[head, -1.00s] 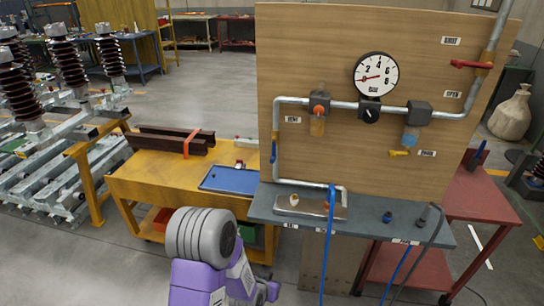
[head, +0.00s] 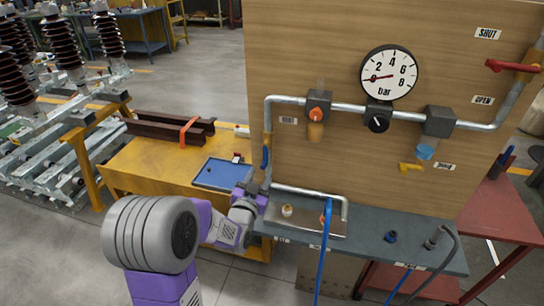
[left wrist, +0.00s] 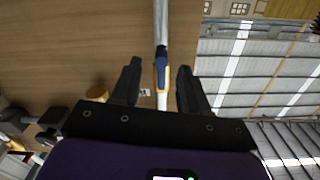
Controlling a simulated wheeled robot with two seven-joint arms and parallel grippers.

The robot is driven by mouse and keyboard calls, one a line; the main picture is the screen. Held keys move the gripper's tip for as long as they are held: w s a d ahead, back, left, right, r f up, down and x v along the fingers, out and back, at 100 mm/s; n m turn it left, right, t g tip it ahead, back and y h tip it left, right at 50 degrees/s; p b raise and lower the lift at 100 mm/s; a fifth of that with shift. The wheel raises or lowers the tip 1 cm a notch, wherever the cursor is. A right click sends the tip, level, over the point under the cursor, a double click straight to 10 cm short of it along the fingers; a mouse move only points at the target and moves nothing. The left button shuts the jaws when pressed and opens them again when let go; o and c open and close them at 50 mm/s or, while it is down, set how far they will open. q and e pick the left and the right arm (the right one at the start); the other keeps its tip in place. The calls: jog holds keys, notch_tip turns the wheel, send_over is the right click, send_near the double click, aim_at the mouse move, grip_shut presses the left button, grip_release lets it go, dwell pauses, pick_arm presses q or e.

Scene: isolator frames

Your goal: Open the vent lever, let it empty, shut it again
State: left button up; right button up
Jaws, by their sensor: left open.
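A blue lever (head: 266,157) sits on the left vertical pipe of the board and lies along that pipe. In the left wrist view the blue lever (left wrist: 161,72), with a yellow part beside it, shows between my fingers. My left gripper (head: 254,187) is open just below the lever in the head view, and its fingers (left wrist: 159,66) stand apart on either side of the pipe without visible contact. The dial gauge (head: 389,73) has its red needle near the 0 end. My right gripper is not in view.
The wooden board (head: 330,40) also carries an orange knob (head: 315,113), a yellow tap (head: 410,167) and a red lever (head: 513,66) between SHUT and OPEN labels. A grey shelf (head: 370,225) with a metal tray and blue hose juts out below. A yellow bench (head: 150,165) stands left.

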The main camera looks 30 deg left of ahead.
aim_at(265, 162)
pick_arm(q)
jog(key=shift+b+x, duration=0.35)
jog(key=shift+x, duration=2.85)
jog(key=shift+r, duration=0.1)
jog(key=shift+c, duration=0.3)
grip_shut()
